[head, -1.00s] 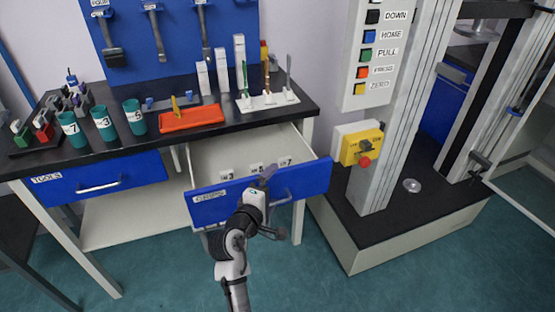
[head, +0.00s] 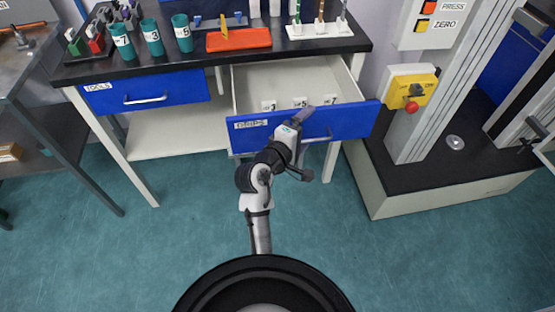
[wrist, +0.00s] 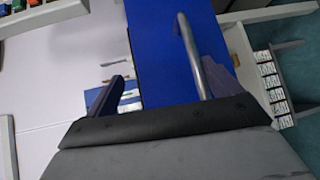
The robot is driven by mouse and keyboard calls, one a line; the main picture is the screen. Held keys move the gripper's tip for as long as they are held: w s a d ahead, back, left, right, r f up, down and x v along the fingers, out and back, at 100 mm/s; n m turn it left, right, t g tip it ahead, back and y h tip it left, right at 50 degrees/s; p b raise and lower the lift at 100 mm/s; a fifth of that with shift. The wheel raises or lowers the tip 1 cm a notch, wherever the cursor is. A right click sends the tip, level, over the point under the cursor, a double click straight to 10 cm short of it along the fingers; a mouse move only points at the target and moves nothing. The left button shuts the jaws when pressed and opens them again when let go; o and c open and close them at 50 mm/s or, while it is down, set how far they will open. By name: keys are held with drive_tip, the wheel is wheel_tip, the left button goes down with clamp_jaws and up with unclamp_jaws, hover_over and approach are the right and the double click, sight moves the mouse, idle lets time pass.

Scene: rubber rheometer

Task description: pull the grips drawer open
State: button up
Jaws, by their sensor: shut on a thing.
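The grips drawer (head: 352,121) has a blue front with a GRIPS label and stands pulled out from under the bench, its pale inside showing. Inside it, several small white tags with numbers (head: 300,103) stand near the front. Its grey bar handle (wrist: 188,50) shows in the wrist view between my fingers, close to the right one. My gripper (head: 308,120) is at the drawer front, shut on the handle; my arm partly hides the front and the exact contact is hard to see.
The shut blue TOOLS drawer (head: 146,94) is to the left. On the bench stand teal cups (head: 152,37) and an orange tray (head: 238,40). The rheometer base (head: 440,165) and a yellow switch box with a red button (head: 412,90) are close on the right. The floor in front is clear.

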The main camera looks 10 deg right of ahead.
drive_tip(key=shift+t, duration=0.3)
drive_tip(key=shift+w+a+f+b+v, duration=0.1)
drive_tip(key=shift+b+v, duration=0.05)
drive_tip(key=shift+v, duration=1.05)
drive_tip(key=shift+w+a+f+b+v, duration=0.1)
drive_tip(key=shift+f+b+v, duration=0.05)
drive_tip(key=shift+v, duration=1.1)
drive_tip(key=shift+a+f+b+v, duration=0.1)
drive_tip(key=shift+b+v, duration=0.05)
drive_tip(key=shift+v, duration=1.05)
drive_tip(key=c, duration=0.6)
drive_tip(key=shift+s+a, duration=0.2)
drive_tip(key=shift+s, duration=0.05)
drive_tip(key=shift+c, duration=1.2)
drive_tip(key=shift+s+a, duration=0.25)
drive_tip(key=shift+s, duration=0.05)
drive_tip(key=s+a, duration=0.1)
drive_tip(key=s+a+f, duration=0.1)
drive_tip(key=shift+s+a+f+b, duration=0.15)
drive_tip(key=shift+s+f+b, duration=0.05)
drive_tip(key=shift+s+b, duration=0.15)
drive_tip(key=shift+f, duration=0.1)
drive_tip(key=shift+p, duration=0.3)
